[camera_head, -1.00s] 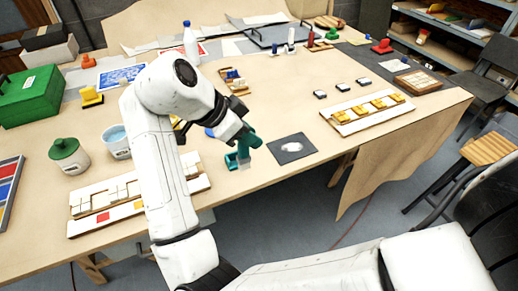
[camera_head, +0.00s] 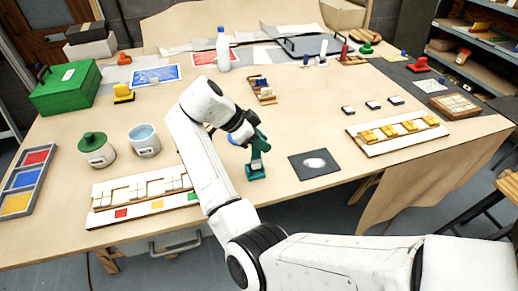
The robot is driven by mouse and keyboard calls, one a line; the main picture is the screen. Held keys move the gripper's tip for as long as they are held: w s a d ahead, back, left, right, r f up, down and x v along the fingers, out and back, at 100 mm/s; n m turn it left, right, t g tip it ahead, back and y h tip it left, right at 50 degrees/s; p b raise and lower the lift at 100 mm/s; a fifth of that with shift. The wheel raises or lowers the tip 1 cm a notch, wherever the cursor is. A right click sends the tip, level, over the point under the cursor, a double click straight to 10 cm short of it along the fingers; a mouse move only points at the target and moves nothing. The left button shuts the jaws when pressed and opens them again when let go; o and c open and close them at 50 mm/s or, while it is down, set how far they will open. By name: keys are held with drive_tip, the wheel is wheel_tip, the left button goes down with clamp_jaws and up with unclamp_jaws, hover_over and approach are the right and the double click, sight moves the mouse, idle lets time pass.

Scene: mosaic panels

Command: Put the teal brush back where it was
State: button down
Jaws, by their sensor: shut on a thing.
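The teal brush (camera_head: 256,166) has a blocky base and an upright handle. It is just left of the dark square mat with a pale patch (camera_head: 314,163), near the table's front edge. My gripper (camera_head: 258,143) is shut on its upper part from above. The fingers and the top of the handle blend together in the picture. The base is low at the table top; I cannot tell whether it touches the wood.
A board of pale tiles (camera_head: 142,191) lies left of my arm, and a board of yellow pieces (camera_head: 397,133) lies to the right. A green-lidded jar (camera_head: 96,149) and a blue-topped cup (camera_head: 144,140) stand further left. Bare table lies behind the dark mat.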

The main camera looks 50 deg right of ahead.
drive_tip(key=shift+w+d+f, duration=0.2)
drive_tip(key=shift+w+f, duration=0.15)
drive_tip(key=shift+f, duration=0.05)
wheel_tip(320, 180, down, 3)
drive_tip(key=shift+w+r+p, duration=0.1)
drive_tip(key=shift+w+p, duration=0.05)
drive_tip(key=shift+p, duration=0.65)
drive_tip(key=shift+f, duration=0.3)
drive_tip(key=shift+f, duration=0.2)
drive_tip(key=c, duration=0.9)
unclamp_jaws()
drive_tip(key=shift+r, duration=0.2)
drive_tip(key=b+v, duration=0.2)
drive_tip(key=v, duration=1)
